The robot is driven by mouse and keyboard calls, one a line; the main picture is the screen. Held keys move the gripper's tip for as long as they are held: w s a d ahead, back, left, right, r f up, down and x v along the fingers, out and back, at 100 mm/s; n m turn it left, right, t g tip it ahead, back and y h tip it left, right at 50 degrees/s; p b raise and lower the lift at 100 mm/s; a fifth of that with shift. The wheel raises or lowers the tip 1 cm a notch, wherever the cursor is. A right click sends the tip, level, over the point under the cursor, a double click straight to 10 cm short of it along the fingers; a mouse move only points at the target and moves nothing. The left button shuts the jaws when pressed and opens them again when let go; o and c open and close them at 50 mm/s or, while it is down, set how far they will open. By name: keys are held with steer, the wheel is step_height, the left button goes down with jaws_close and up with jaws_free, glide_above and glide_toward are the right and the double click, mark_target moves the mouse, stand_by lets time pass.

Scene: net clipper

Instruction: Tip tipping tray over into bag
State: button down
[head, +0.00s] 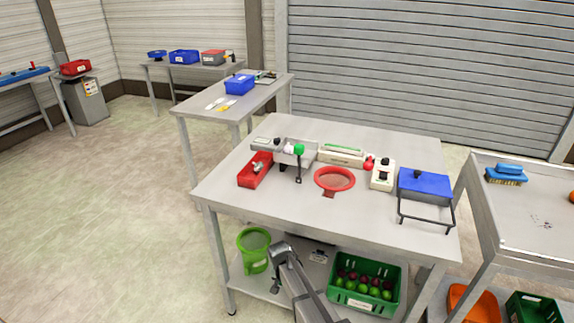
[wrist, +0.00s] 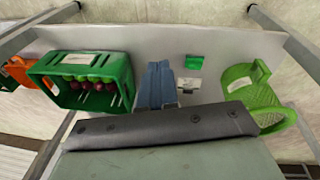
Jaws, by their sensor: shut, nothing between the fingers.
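A grey metal tray (head: 293,158), which I take for the tipping tray, sits at the back left of the main table. My gripper (head: 279,249) is low in front of the table, apart from the tray and ring. In the wrist view its fingers (wrist: 158,70) look shut and empty, over the lower shelf.
A red bin (head: 248,180), a white box with a black knob (head: 382,178) and a blue-topped device with a black handle (head: 424,184) stand on the table. The lower shelf holds a green bucket (head: 252,260) and a green crate of fruit (head: 345,299). The table's front left is clear.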

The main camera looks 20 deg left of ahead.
steer(key=s+a+r+t+y, duration=0.1)
steer(key=a+r, duration=0.7)
steer(key=a, duration=0.3)
steer(key=a+r+t+y, duration=0.1)
steer(key=a+r, duration=0.7)
steer(key=a, duration=0.3)
steer(key=s+a+r+t+y, duration=0.1)
steer(key=a+r, duration=0.7)
steer(key=a, duration=0.3)
steer(key=w+a+r+t, duration=0.1)
steer(key=a+r, duration=0.3)
steer(key=r, duration=0.5)
steer(key=w+d+r, duration=0.1)
steer(key=w+r, duration=0.1)
steer(key=w+d+r+h, duration=0.1)
steer(key=w+d, duration=0.1)
steer(key=w+d+r+h, duration=0.1)
steer(key=w+r, duration=0.1)
steer(key=shift+w+d+r, duration=0.15)
steer(key=shift+w+r, duration=0.2)
steer(key=w+d+r+m+g+h, duration=0.1)
steer(key=w+d+r+m+h, duration=0.2)
steer(key=w+d+r, duration=0.9)
steer(key=d+r+h, duration=0.2)
steer(key=d+r, duration=0.1)
steer(key=shift+d+r+h, duration=0.3)
